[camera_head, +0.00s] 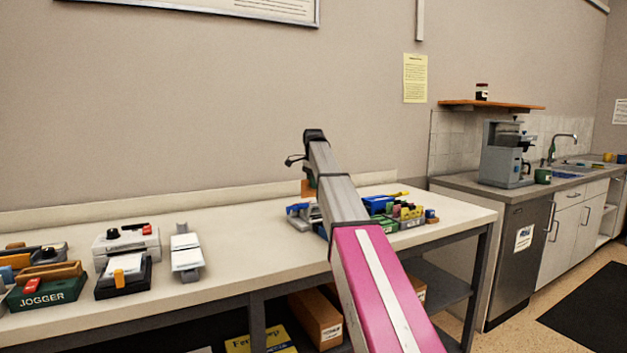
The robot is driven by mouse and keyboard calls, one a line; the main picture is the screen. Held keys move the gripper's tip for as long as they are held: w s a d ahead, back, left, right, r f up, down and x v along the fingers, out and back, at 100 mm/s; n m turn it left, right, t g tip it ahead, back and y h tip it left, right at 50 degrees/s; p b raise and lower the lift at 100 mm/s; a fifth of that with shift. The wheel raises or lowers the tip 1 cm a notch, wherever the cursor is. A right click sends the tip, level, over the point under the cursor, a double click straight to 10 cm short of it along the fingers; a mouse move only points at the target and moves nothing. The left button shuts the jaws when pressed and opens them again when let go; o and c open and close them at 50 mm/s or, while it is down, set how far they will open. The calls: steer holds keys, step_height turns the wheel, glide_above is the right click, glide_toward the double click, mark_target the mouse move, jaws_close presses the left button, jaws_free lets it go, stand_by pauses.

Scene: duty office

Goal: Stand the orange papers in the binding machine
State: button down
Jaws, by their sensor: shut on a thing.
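My gripper (309,178) hangs over the right half of the long white table, small and partly hidden behind my arm. It is shut on the orange papers (307,188), which show as a small upright orange patch just left of my arm, above the table items. Below them is a grey and blue device (300,214), partly hidden by my arm; I cannot tell whether the papers touch it. A white machine with a black knob and a red part (127,243) stands on the left of the table. I cannot tell for sure which device is the binding machine.
A green box marked JOGGER (47,291), a black tray (123,283) and a grey device with white sheets (186,254) stand at the left. Blue, green and yellow items (400,212) crowd the right. The table's middle (245,236) is clear. A counter (475,188) stands farther right.

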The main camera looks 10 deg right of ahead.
mark_target(314, 195)
steer(key=shift+f, duration=2.8)
steer(key=c, duration=1)
jaws_free()
steer(key=shift+r, duration=0.1)
steer(key=shift+r, duration=4.45)
steer(key=shift+s, duration=0.1)
